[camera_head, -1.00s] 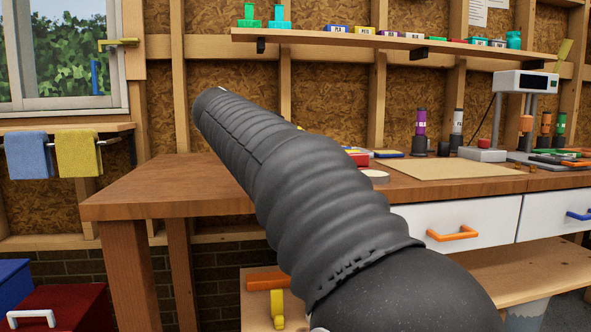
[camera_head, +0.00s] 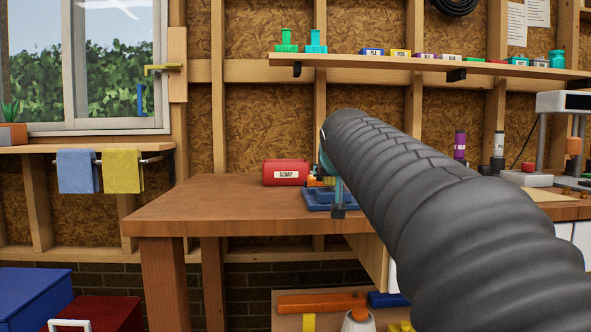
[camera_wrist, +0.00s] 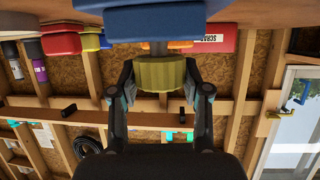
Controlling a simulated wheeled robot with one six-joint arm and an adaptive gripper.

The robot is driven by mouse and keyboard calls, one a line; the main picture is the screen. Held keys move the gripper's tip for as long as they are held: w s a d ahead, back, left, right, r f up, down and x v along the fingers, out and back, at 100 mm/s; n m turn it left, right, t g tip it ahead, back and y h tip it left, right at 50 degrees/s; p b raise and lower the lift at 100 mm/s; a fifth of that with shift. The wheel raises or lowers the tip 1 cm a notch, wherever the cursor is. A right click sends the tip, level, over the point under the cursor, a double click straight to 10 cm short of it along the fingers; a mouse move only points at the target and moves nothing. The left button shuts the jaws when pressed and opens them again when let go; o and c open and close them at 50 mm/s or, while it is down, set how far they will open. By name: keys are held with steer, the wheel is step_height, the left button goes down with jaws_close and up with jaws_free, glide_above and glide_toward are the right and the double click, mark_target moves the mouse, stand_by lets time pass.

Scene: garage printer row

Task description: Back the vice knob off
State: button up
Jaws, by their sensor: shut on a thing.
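The blue vice (camera_head: 322,201) stands near the front edge of the wooden workbench, partly hidden by my arm in the head view. In the upside-down wrist view, its blue body (camera_wrist: 155,22) fills the top middle. The ribbed yellow knob (camera_wrist: 160,75) sticks out from it toward my wrist camera. My gripper (camera_wrist: 160,88) has one finger on each side of the knob and is shut on it. In the head view my gripper is mostly hidden behind my arm, and the knob cannot be made out.
A red SCRAP box (camera_head: 286,172) stands on the workbench (camera_head: 200,205) left of the vice; the bench's left end is clear. A shelf (camera_head: 400,67) with small boxes runs along the wall above. Blue and yellow cloths (camera_head: 122,172) hang under the window.

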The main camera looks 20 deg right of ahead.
steer(key=shift+d+f+n+t+y, duration=0.15)
steer(key=shift+n+t+y, duration=0.25)
steer(key=shift+n+y, duration=1.2)
steer(key=shift+n+y+b, duration=1.3)
steer(key=shift+y, duration=0.4)
steer(key=shift+d+n+y+b, duration=0.1)
steer(key=shift+n+y+b, duration=0.2)
steer(key=shift+n+y, duration=0.7)
steer(key=n+g+y, duration=0.1)
steer(key=n+y+p, duration=0.1)
steer(key=y, duration=0.1)
steer(key=n+g+y+p, duration=0.1)
steer(key=n, duration=0.1)
steer(key=shift+w+r+g+y, duration=0.1)
steer(key=shift+r+g+y, duration=0.2)
steer(key=shift+y, duration=0.1)
steer(key=n+g+y+p, duration=0.2)
steer(key=shift+f+n, duration=0.1)
steer(key=shift+n, duration=0.3)
steer(key=shift+f+n+g+y+p, duration=0.1)
steer(key=shift+n+g+y+p, duration=0.3)
steer(key=shift+n+g+p, duration=0.15)
steer(key=shift+f+g, duration=0.1)
steer(key=shift+g, duration=0.15)
